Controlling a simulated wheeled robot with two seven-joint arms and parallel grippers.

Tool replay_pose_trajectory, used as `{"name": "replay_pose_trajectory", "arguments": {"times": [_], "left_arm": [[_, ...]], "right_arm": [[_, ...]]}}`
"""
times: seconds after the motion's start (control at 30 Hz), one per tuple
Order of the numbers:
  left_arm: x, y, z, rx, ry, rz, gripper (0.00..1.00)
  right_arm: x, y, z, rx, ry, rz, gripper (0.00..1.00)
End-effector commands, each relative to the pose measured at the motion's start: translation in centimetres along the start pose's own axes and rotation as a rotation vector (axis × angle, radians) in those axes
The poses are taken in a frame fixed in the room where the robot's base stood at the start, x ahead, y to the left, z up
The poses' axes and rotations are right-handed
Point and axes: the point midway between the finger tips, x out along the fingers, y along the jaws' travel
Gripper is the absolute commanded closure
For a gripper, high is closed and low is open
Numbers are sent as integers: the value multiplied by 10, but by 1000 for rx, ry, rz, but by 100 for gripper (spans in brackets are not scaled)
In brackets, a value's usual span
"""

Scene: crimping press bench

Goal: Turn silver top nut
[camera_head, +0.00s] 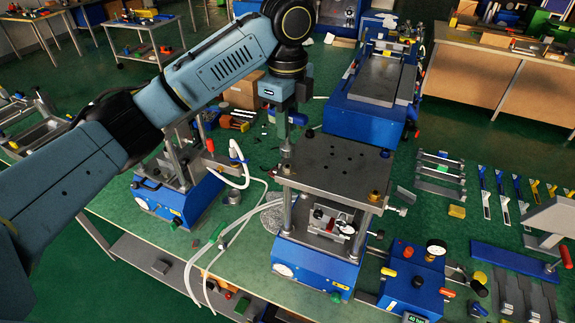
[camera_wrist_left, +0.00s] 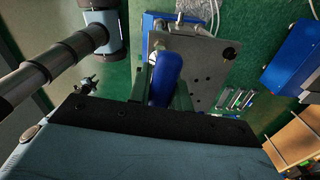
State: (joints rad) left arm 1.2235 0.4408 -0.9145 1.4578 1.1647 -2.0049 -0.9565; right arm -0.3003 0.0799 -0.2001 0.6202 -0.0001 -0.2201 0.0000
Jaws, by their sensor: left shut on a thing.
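The press with the silver top plate (camera_head: 335,162) and blue base (camera_head: 312,262) stands in the middle of the bench. My left gripper (camera_head: 284,118) is upright above the plate's left side, shut on a blue-handled tool (camera_head: 299,118). A silver shaft runs down from the gripper to the silver top nut (camera_head: 286,169) at the plate's front left corner. I cannot tell whether they touch. In the left wrist view, the blue handle (camera_wrist_left: 166,78) sits between the fingers and hides the nut; the plate (camera_wrist_left: 197,70) lies beyond. My right gripper is not in view.
A brass nut (camera_head: 374,195) sits at the plate's front right corner. A smaller press (camera_head: 180,190) with white hoses stands left. A blue machine (camera_head: 372,100) is behind, and a blue gauge box (camera_head: 412,278) is at front right. Bare green bench shows around them.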

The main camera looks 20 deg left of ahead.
Motion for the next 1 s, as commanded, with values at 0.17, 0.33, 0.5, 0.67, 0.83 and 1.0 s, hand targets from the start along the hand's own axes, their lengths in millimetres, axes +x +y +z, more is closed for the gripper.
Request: {"name": "replay_pose_trajectory", "arguments": {"times": [0.17, 0.33, 0.5, 0.67, 0.83, 1.0], "left_arm": [[0, 0, 0, 0, 0, -1, 89], [0, 0, 0, -2, 0, -1, 100], [-2, 0, 0, -85, 0, -2, 100], [-7, 0, 0, -314, 0, -2, 100], [-13, 0, 0, -616, 0, -2, 100], [-17, 0, 0, -866, 0, -2, 100]], "right_arm": [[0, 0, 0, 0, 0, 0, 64], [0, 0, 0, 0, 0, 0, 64], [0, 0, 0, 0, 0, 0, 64], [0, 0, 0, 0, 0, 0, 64], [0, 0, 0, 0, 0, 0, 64], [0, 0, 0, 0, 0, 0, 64]]}}
